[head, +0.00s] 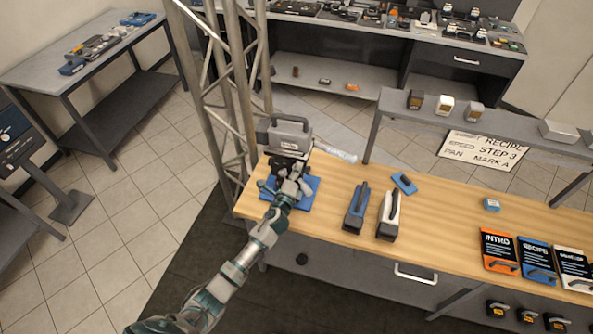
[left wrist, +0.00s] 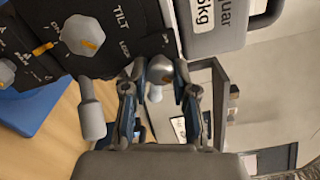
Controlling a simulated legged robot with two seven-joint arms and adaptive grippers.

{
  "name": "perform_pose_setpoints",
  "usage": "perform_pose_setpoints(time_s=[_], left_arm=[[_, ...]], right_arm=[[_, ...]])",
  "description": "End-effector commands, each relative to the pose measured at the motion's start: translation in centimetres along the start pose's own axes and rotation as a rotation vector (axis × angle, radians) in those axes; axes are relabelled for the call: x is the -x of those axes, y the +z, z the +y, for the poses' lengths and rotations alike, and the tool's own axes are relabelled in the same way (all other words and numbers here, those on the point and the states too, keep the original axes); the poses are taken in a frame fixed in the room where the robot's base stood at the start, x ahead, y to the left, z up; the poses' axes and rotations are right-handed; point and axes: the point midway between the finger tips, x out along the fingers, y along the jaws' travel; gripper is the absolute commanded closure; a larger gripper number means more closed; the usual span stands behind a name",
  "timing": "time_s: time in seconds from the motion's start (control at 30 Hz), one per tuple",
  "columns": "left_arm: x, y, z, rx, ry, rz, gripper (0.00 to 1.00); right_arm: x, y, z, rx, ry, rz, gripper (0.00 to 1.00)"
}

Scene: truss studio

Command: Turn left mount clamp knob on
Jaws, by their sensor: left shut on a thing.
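A grey camera-like unit with a top handle (head: 287,136) sits on a dark mount (head: 284,165) over a blue base plate (head: 305,196) at the table's left end. My left gripper (head: 293,189) is at the front of the mount. In the left wrist view its two fingers (left wrist: 159,80) are closed around a rounded grey knob (left wrist: 159,66). The black mount panel (left wrist: 108,50) carries the word TILT and a grey dial with an orange mark (left wrist: 83,35). A grey lever (left wrist: 91,117) sticks out beside the fingers. My right gripper is not in view.
A metal truss (head: 228,95) stands just behind the table's left end. On the wooden table (head: 330,225), a blue-and-grey handled tool (head: 356,208) and a white-and-grey one (head: 388,214) lie right of the mount.

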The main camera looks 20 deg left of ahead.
Motion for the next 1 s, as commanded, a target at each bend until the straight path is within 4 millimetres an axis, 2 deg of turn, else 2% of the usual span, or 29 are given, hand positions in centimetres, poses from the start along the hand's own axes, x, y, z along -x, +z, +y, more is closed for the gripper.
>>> perform_pose_setpoints(time_s=[0.03, 0.3, 0.33, 0.4, 0.43, 0.77, 0.87, 1.0], left_arm=[[0.1, -0.2, 0.7, -0.002, 0.013, 0.002, 1.0], [0.2, -0.2, 0.7, -0.001, 0.013, 0.002, 1.0], [0.2, -0.2, 0.7, -0.001, 0.013, 0.002, 0.7], [0.2, -0.2, 0.7, -0.001, 0.013, 0.002, 0.53], [0.1, -0.2, 0.7, -0.001, 0.012, 0.002, 0.47], [0.3, 0.0, 0.2, -0.001, 0.003, 0.001, 0.47], [1.3, 0.0, 0.2, -0.001, 0.003, 0.001, 0.47], [4.1, -0.1, 0.3, -0.001, 0.005, 0.002, 0.47]], right_arm=[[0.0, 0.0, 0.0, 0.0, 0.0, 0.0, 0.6], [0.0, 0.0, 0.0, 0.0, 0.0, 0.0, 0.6], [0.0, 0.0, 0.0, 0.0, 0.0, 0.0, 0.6], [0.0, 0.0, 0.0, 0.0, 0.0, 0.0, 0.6], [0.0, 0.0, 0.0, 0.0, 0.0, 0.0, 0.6], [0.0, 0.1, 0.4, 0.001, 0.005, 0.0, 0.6], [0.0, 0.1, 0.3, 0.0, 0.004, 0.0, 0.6], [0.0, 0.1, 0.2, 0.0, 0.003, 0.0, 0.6]])
